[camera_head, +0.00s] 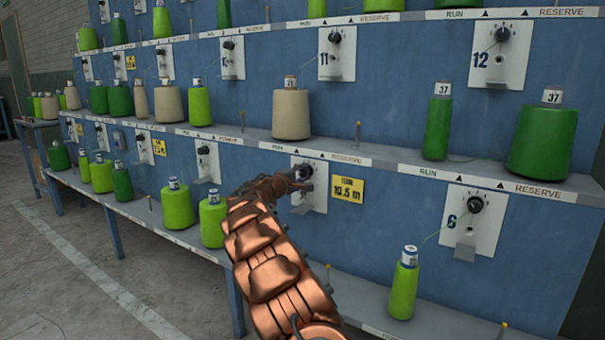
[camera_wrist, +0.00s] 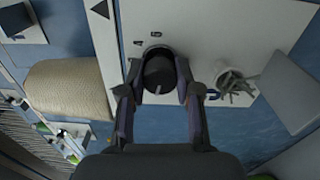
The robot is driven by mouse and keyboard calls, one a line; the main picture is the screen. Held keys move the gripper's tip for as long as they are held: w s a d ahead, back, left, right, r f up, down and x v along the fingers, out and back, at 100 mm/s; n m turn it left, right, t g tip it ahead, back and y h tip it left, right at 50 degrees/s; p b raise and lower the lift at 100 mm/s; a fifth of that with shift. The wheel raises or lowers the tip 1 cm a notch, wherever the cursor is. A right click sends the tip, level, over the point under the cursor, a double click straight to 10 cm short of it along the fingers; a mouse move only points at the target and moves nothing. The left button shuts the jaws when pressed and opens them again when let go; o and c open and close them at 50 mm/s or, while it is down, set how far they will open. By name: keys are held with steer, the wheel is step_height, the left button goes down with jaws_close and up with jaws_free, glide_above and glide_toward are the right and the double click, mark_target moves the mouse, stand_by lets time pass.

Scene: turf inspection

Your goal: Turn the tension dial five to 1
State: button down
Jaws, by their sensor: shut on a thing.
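The tension dial (camera_wrist: 159,70) is a round black knob on a white plate (camera_wrist: 215,25) in the wrist view. My gripper (camera_wrist: 160,78) is shut on it, one finger on each side. A small light mark shows on the knob's near edge. Small dark characters are printed on the plate beside the knob, too small to read surely. In the head view my gripper (camera_head: 303,177) is at the white plate (camera_head: 318,190) left of the plate marked 6 (camera_head: 478,222). There my gripper hides much of the knob, and I cannot read the plate's number.
A yellow 10.5 m label (camera_head: 347,190) is just right of the plate. In the wrist view, a beige spool (camera_wrist: 65,88) lies to the left and a grey metal piece (camera_wrist: 238,92) to the right. A green spool (camera_head: 404,285) stands on the lower shelf.

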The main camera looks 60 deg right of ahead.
steer(key=c, duration=0.8)
jaws_free()
steer(key=shift+a, duration=0.1)
steer(key=shift+a+r, duration=0.1)
steer(key=shift+a, duration=0.55)
steer(key=a, duration=1)
steer(key=shift+s+a, duration=0.25)
steer(key=shift+a, duration=0.05)
